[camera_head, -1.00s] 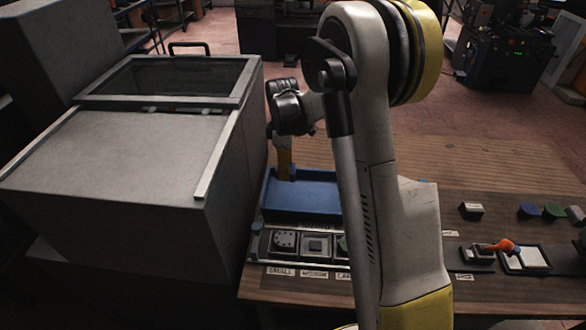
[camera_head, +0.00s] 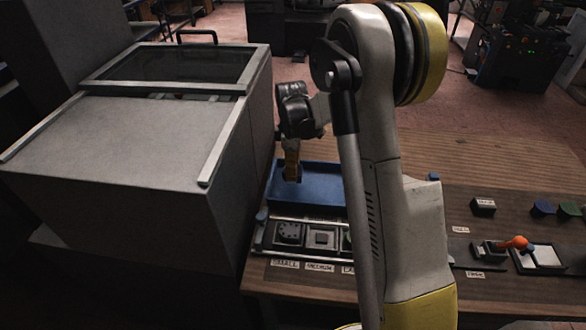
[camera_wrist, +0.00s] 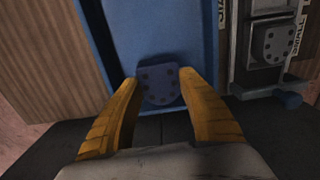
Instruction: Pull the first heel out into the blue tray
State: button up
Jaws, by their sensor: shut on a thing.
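The blue tray (camera_head: 325,172) lies on the bench beside the grey machine box, partly hidden behind my arm. My gripper (camera_head: 292,177) points down over the left part of the tray. In the wrist view its two yellow fingers (camera_wrist: 159,76) are shut on a dark blue-grey heel (camera_wrist: 159,90), a rounded piece with several small holes, one finger on each side. The heel is over the tray (camera_wrist: 150,30), close to its end wall. I cannot tell whether the heel touches the tray floor.
A fixture with labelled stations (camera_head: 322,238) runs along the tray's near side; one holds a round plate with holes (camera_head: 289,232). The grey box (camera_head: 110,140) stands close at the left. Blue and green pieces and an orange-knobbed device (camera_head: 518,243) sit at the right.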

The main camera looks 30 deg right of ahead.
aim_at(293, 187)
jog(key=shift+f, duration=0.3)
dwell(0.4)
jog(key=shift+f+b, duration=1.7)
jog(key=shift+f, duration=0.4)
jog(key=o, duration=1.6)
jog(key=shift+c, duration=0.2)
jog(key=shift+r, duration=0.1)
jog(key=shift+r+p, duration=2.3)
jog(key=shift+r, duration=1.15)
